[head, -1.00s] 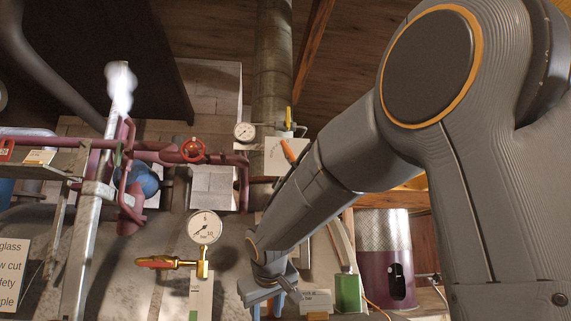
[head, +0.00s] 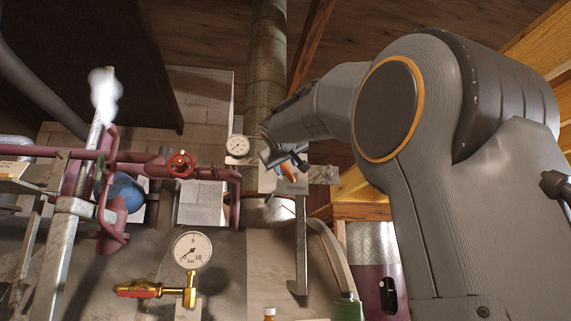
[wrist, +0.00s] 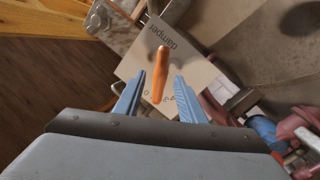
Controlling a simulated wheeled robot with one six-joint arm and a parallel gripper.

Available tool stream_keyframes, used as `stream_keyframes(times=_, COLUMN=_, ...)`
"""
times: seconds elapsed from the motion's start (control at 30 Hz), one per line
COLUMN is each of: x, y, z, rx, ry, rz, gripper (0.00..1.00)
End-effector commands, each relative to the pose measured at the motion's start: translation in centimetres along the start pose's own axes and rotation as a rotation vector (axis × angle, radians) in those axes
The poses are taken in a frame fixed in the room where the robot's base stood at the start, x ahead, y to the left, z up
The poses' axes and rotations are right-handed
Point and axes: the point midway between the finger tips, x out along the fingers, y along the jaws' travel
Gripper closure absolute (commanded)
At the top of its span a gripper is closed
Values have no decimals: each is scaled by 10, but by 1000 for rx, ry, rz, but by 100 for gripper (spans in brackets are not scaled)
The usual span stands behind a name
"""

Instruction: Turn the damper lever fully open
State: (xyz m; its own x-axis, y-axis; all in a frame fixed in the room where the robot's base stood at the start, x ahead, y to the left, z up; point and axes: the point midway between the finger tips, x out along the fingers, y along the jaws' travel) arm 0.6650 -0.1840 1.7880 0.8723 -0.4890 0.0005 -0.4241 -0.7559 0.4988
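The damper lever is an orange handle (wrist: 160,75) in front of a pale plate (wrist: 182,62) marked "damper" with small numbers in the wrist view. My gripper (wrist: 159,80) is open, with its two blue fingers on either side of the lever and gaps showing between them. Whether the lever lies fully within finger depth is hard to tell. In the head view my gripper (head: 282,160) is at the plate (head: 294,187), and a bit of the orange lever (head: 287,173) shows below it. The rest of the lever is hidden there.
The large flue pipe (head: 265,60) rises behind the plate. A small dial gauge (head: 237,146) sits just left of my gripper. A red valve wheel (head: 181,164) on maroon pipes and a brass pressure gauge (head: 191,250) stand farther left. A grey upright (head: 301,245) stands below the plate.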

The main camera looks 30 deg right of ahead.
Motion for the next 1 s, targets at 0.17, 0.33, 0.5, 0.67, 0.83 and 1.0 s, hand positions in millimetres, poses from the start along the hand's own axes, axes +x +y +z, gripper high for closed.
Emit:
stream_keyframes(times=0.17, x=21, y=0, z=-1, rx=-1, ry=-1, rz=-1, gripper=64)
stream_keyframes(times=0.33, x=28, y=-2, z=-2, rx=0, ry=2, rz=-3, gripper=64)
stream_keyframes(times=0.5, x=29, y=-3, z=-1, rx=1, ry=2, rz=-4, gripper=64)
stream_keyframes(times=0.67, x=29, y=-3, z=-1, rx=1, ry=2, rz=-4, gripper=77)
stream_keyframes(times=0.83, x=29, y=-3, z=-1, rx=0, ry=2, rz=-4, gripper=100)
stream_keyframes(times=1.0, x=29, y=-3, z=-1, rx=-7, ry=3, rz=-3, gripper=100)
